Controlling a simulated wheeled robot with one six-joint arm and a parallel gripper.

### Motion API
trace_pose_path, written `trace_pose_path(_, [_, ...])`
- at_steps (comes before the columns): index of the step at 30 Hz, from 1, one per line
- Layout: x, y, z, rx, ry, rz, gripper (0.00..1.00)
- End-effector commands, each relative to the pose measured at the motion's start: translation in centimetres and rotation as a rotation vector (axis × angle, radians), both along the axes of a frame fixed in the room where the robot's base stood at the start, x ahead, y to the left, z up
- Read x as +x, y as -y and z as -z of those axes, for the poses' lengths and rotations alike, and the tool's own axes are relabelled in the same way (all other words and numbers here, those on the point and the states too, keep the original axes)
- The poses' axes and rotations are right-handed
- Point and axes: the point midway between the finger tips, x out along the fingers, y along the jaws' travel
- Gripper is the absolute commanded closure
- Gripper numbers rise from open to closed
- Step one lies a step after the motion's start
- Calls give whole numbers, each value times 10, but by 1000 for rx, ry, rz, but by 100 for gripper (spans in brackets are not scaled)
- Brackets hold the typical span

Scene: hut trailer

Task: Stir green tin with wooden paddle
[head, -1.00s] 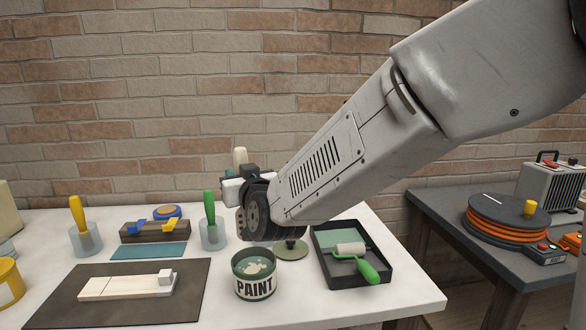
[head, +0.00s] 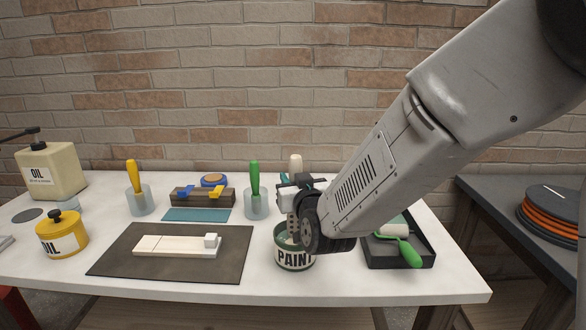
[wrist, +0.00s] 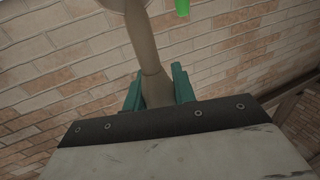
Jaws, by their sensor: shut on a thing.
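The green tin (head: 295,258), labelled PAINT, stands on the white table, right of the dark mat. My gripper (head: 304,182) is directly above the tin, partly hidden by my arm. In the wrist view, its teal fingers (wrist: 158,92) are shut on the wooden paddle (wrist: 148,60). The pale end of the paddle shows above the gripper in the head view (head: 295,163). A grey holed strip reaches down to the tin's mouth; my wrist hides part of it, so I cannot tell how deep anything sits inside.
A green-handled brush in a cup (head: 255,195) stands just behind and left of the tin. A black tray (head: 425,240) with a green-handled roller lies to the right. The dark mat (head: 120,262) bears a pale wooden piece. A yellow oil can (head: 62,240) stands far left.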

Motion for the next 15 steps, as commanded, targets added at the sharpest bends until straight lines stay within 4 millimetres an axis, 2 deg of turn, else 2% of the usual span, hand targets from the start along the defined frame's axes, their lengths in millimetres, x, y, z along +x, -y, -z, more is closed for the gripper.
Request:
trace_pose_path(9, [0, 0, 32, -2, -3, 0, 96])
trace_pose_path(15, [0, 0, 45, -1, -2, 0, 96])
